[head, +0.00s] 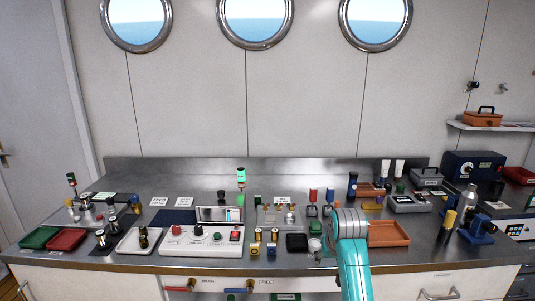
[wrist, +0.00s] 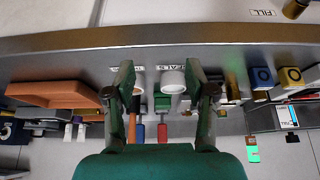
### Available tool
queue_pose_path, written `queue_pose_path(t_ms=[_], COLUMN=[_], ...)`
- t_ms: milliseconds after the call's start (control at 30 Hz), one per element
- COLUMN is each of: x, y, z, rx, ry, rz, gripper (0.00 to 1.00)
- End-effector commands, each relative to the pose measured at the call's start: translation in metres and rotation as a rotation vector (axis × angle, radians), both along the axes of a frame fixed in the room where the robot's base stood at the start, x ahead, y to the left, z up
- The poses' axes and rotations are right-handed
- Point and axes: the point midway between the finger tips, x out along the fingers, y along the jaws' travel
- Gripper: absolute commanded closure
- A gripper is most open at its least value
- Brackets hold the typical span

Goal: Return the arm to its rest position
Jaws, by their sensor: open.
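My arm (head: 353,262), with teal and grey links, reaches over the front right part of the steel counter (head: 215,268) in the head view. My gripper (wrist: 160,78) shows in the wrist view with its two green fingers spread apart. It holds nothing that I can see. A white round cup (wrist: 172,82) appears between the fingers, nearer the right one, and a green block (wrist: 162,102) lies beyond it. In the head view my gripper is mostly hidden by the arm.
An orange tray (head: 388,233) lies just right of my arm; it also shows in the wrist view (wrist: 58,95). A white control panel (head: 201,241) and a black square tray (head: 297,242) stand to the left. A blue device (head: 477,230) stands farther right. Space above the counter is clear.

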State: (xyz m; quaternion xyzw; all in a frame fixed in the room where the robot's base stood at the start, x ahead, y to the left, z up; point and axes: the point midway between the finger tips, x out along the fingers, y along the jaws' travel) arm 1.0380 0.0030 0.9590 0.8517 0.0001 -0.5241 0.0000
Motion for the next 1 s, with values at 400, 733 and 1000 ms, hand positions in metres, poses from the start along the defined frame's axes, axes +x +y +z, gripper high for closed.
queue_pose_path(t_ms=[400, 733, 1000], x=[-0.067, -0.153, -0.236], y=[-0.001, -0.002, -0.002], z=[-0.135, -0.214, -0.25], rx=[0.0, 0.0, 0.001], ry=[-0.125, -0.245, -0.343], rz=[0.0, 0.0, 0.0], gripper=[0.45, 0.45, 0.45])
